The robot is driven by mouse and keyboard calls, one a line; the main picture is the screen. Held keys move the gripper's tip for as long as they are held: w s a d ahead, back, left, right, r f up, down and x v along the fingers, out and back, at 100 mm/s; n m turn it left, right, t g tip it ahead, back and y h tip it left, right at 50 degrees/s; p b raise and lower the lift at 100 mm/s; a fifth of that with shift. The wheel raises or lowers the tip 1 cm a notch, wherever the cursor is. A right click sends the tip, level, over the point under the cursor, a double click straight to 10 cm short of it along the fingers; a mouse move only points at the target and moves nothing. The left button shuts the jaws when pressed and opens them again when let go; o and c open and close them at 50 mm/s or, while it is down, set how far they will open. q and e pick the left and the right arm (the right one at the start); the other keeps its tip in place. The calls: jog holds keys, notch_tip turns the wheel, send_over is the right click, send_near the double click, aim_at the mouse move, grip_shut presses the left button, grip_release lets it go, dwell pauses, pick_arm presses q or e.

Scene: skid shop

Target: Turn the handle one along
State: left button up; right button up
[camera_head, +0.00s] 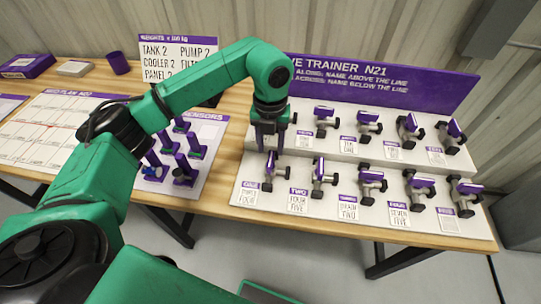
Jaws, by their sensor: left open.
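The valve trainer is a white stepped stand (330,226) with two rows of grey valves with purple handles. In the front row at the left, the valve of handle one (273,171) stands beside a card headed ONE (249,193). My left gripper (270,148) points down right over this valve. Its fingers are apart, one on each side of the valve's top. They partly hide the handle, so I cannot tell its exact direction or whether they touch it. My right gripper is not in view.
Valve two (323,179) stands close to the right, and the back row rises behind. A purple sign board (385,82) stands behind the stand. A sensors board (208,135) with several purple-topped parts lies left, below my arm. A purple cup (118,63) stands at the back left.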

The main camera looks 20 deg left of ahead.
aim_at(270, 159)
pick_arm(q)
notch_tip(270, 159, up, 10)
jog(key=shift+b, duration=0.3)
jog(key=shift+f, duration=0.1)
